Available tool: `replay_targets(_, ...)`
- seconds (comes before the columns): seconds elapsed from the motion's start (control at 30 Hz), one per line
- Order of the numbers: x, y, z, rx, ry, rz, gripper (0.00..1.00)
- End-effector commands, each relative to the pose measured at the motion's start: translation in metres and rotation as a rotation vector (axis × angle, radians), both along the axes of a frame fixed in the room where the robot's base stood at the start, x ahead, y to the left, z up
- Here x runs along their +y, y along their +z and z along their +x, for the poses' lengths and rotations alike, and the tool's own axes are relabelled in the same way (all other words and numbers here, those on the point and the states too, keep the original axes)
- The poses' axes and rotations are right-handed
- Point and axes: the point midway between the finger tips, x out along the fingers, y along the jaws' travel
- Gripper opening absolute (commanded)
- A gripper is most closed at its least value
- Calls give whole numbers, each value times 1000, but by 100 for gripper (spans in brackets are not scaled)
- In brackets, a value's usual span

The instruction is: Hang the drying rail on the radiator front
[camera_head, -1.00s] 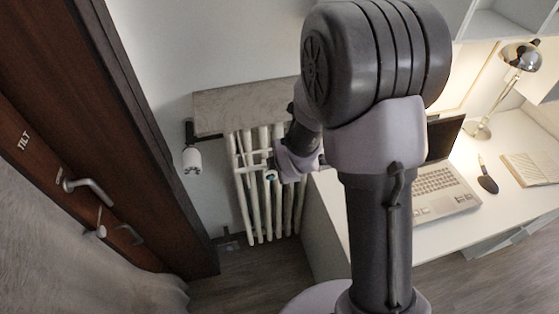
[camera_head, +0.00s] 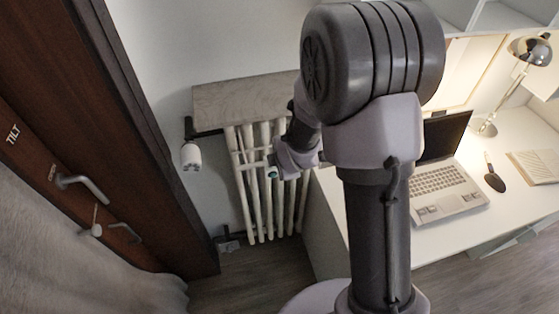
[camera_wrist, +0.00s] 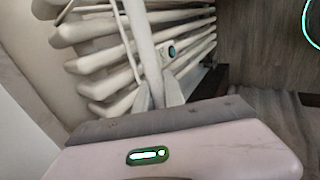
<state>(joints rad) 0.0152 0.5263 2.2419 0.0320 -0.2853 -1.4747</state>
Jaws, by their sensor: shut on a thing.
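The white column radiator (camera_head: 250,215) stands against the wall below a stone-like shelf, left of the desk. It also fills the upper part of the wrist view (camera_wrist: 95,60). My gripper (camera_head: 272,171) is at the radiator's front, near its upper part. In the wrist view my gripper (camera_wrist: 160,98) is shut on the white drying rail (camera_wrist: 143,45), a slim bar running up the picture from between the fingers. The rail lies across the radiator columns in that view. Whether it touches or hooks on them I cannot tell. My arm hides part of the radiator's right side.
The shelf (camera_head: 240,103) overhangs the radiator. A white thermostat valve (camera_head: 191,155) sticks out at its left. The brown door (camera_head: 45,150) is at left. The white desk (camera_head: 400,240) with a laptop (camera_head: 440,190) and lamp (camera_head: 525,50) is at right. Some floor shows below the radiator.

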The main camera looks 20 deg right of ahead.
Motion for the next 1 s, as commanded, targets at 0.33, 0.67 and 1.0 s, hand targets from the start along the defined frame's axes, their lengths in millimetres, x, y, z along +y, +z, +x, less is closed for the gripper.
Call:
replay_targets(0.33, 0, 1, 0, -1, 0, 0, 39)
replay_targets(0.67, 0, 31, -19, -4, -1, 1, 39)
replay_targets(1.0, 0, 110, -74, -6, 1, -1, 39)
